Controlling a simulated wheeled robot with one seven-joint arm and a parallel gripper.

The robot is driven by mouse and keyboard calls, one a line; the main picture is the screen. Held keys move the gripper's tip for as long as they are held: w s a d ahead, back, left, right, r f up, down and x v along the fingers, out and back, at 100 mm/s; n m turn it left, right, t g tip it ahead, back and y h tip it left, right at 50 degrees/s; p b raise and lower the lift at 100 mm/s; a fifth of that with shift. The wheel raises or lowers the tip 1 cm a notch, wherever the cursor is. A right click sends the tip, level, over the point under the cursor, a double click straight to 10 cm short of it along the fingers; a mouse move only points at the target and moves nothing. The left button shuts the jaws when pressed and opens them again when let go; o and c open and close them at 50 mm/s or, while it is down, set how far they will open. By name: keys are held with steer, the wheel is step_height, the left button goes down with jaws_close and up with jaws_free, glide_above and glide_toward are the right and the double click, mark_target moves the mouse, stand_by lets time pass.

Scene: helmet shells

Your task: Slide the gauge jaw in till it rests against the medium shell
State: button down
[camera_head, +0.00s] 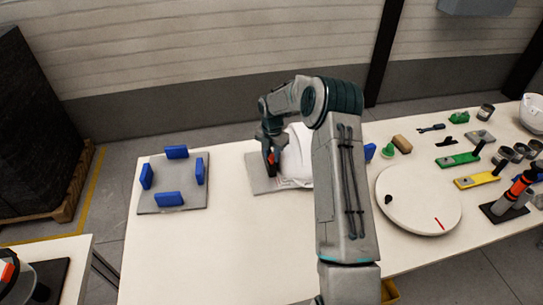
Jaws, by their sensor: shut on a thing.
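A white shell (297,158), which I take for the medium shell, sits on a grey plate (262,184). My arm hides its right side. My gripper (270,150) points down at the left side of this shell. It is shut on a small dark and red piece (271,161), which seems to be the gauge jaw. The piece stands close to the shell's left side; I cannot tell whether they touch. A blue block (370,151) shows just right of my arm, so the far side of the gauge is mostly hidden.
A grey plate with several blue blocks (168,199) lies on the left of the table. A white round disc (420,205) lies right of my arm. Beyond it are green (458,160) and yellow (477,181) bars, an orange-black tool (520,185) and another white shell (533,113). The front-left table is clear.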

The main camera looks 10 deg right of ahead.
steer(key=shift+d, duration=0.1)
steer(key=c, duration=1.1)
jaws_free()
steer(key=shift+c, duration=0.2)
steer(key=shift+r, duration=0.1)
step_height(320, 180, up, 14)
steer(key=b, duration=0.3)
